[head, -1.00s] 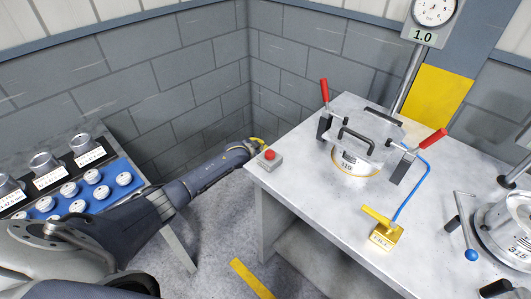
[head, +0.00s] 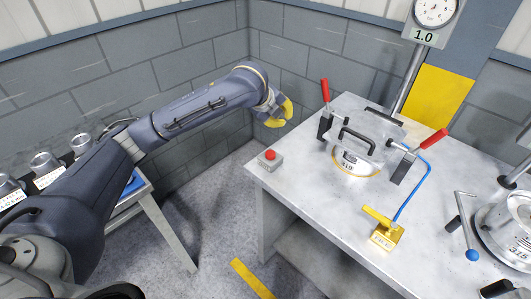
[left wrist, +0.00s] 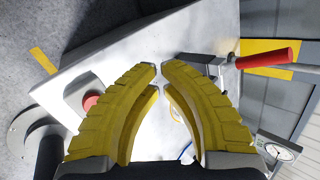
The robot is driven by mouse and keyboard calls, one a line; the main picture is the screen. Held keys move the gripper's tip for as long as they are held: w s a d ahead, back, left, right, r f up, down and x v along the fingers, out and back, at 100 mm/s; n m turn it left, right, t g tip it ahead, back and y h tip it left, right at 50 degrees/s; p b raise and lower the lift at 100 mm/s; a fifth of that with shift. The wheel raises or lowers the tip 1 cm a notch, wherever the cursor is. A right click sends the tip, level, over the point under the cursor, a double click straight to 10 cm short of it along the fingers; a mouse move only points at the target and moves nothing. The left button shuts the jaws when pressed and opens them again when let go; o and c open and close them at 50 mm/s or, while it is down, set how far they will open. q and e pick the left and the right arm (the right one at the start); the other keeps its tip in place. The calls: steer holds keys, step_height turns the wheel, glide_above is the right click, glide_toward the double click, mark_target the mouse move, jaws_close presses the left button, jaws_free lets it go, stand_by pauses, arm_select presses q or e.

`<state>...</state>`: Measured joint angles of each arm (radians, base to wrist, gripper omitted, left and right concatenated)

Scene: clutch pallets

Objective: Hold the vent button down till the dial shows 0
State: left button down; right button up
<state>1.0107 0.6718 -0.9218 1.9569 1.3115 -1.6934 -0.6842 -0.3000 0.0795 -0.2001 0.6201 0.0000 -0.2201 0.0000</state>
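The red push button (head: 270,155) on its small grey box sits at the table's near-left corner; it also shows in the left wrist view (left wrist: 91,101), left of my fingers. My left gripper (head: 284,112) is in the air beyond the button and apart from it. Its yellow fingers (left wrist: 160,68) have their tips together, with nothing seen between them. The round white dial (head: 434,12) stands on a post at the back, with a plate below it reading 1.0. Its needle is too small to read surely. My right gripper is not in view.
A lidded pot (head: 356,158) with two red-handled clamps stands mid-table. A blue hose (head: 413,190) runs to a yellow lever block (head: 387,236). Another pot (head: 508,225) is at right. The tabletop around the button is clear. A grey wall stands behind.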

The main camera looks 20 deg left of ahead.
mark_target(270, 155)
arm_select(q)
steer(key=s+r+m, duration=0.3)
steer(key=s+m, duration=0.1)
steer(key=s, duration=0.1)
steer(key=shift+s+a+m+g+y, duration=0.3)
steer(key=shift+s+a+y, duration=0.1)
steer(key=shift+f, duration=4.3)
steer(key=shift+f, duration=0.25)
steer(key=shift+f, duration=0.25)
steer(key=shift+f, duration=0.6)
stand_by(1.7)
